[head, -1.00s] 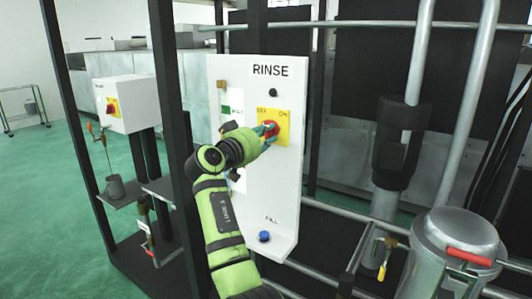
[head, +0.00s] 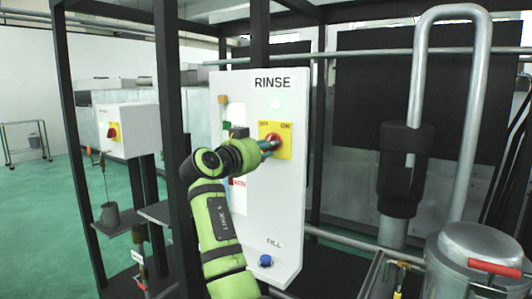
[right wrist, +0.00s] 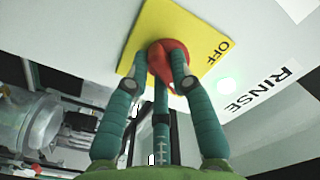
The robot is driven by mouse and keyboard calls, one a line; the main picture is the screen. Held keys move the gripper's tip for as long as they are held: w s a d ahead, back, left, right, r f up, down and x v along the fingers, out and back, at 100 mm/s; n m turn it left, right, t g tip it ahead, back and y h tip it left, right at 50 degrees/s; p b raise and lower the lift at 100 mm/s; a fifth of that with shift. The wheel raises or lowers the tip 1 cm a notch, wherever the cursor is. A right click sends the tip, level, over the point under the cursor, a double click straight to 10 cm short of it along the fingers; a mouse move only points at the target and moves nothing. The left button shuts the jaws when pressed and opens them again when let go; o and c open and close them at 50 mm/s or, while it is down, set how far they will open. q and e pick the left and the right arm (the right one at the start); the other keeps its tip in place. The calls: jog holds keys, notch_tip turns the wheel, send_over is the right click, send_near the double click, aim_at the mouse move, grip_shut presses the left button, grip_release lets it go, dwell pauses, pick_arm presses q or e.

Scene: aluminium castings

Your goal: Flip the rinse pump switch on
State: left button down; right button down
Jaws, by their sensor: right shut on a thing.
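The red rotary switch (head: 274,139) sits on a yellow plate (head: 286,150) marked OFF and ON, on the white RINSE panel (head: 245,78). My right gripper (head: 267,146) reaches it from the left and is shut on the red knob. In the right wrist view the fingers close around the red knob (right wrist: 170,55), with OFF readable on the yellow plate (right wrist: 150,28). The fingers hide part of the knob, so its exact angle is hard to read. My left gripper is not in view.
A blue FILL button (head: 265,260) is low on the panel. Dark frame posts (head: 172,130) stand left of it. A second white box with a red switch (head: 113,131) is further left. A metal vessel with a red handle (head: 493,267) stands at right.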

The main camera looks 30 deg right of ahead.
jog(key=shift+r+m, duration=0.1)
jog(key=shift+m, duration=0.2)
jog(key=c, duration=1.1)
grip_release()
jog(key=shift+o, duration=0.2)
jog(key=shift+a, duration=0.1)
jog(key=v, duration=1.2)
